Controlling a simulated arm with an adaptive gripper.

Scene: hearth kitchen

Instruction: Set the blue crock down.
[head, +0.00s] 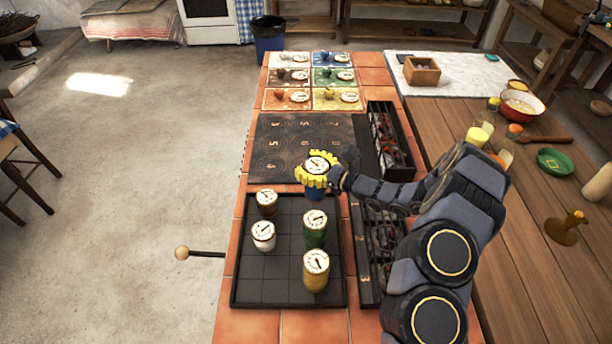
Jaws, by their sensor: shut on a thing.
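The blue crock (315,191) is upright in my gripper (317,169). The yellow fingers close around its upper part, just below a white dial lid. It appears over the gap between the back edge of the black gridded tray (246,290) and the dark numbered plate (270,135). Its base shows no clear contact, and its height is hard to judge.
On the tray stand a brown crock (267,203), a white crock (263,236), a green crock (315,231) and a yellow crock (316,272). Charcoal troughs (391,145) lie right; coloured cards (288,76) lie behind.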

